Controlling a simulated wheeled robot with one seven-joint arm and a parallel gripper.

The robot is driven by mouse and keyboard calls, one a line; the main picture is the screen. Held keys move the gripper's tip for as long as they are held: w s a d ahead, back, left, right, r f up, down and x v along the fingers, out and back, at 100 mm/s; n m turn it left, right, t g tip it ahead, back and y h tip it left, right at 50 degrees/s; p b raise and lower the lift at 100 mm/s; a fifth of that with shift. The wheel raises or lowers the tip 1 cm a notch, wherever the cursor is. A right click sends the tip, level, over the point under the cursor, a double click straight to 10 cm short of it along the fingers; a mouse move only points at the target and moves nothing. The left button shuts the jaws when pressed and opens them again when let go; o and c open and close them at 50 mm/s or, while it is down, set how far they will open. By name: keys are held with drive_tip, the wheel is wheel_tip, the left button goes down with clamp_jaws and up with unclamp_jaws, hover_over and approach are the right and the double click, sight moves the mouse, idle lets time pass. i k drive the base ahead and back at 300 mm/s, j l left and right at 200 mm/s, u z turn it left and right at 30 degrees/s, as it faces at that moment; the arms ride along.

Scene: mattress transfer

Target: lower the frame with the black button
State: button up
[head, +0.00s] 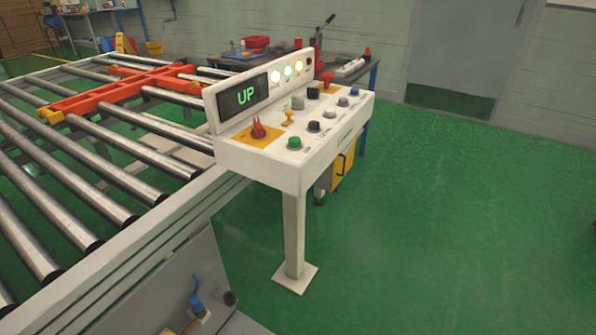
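A white control console (285,165) stands on a post beside the roller conveyor. Its display (245,96) reads "UP" in green. A black button (314,127) sits on the front row of the panel, between a green button (294,143) and a grey button (329,114). Another dark knob or button (313,93) sits further back; its exact kind is too small to tell. The orange-red frame (135,85) lies across the conveyor rollers behind the console, with yellow parts on its near end. My gripper is not in view.
The panel also holds a red knob on a yellow plate (258,130), a small yellow lever (288,118), a red mushroom button (326,78) and a blue button (354,91). Rollers (90,180) fill the left. Green floor (450,220) is clear to the right.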

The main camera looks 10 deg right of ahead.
sight(314, 125)
drive_tip(key=i+l+z, duration=0.15)
drive_tip(key=z, duration=0.2)
drive_tip(key=i+l+z, duration=0.2)
drive_tip(key=z, duration=0.2)
drive_tip(key=l, duration=0.05)
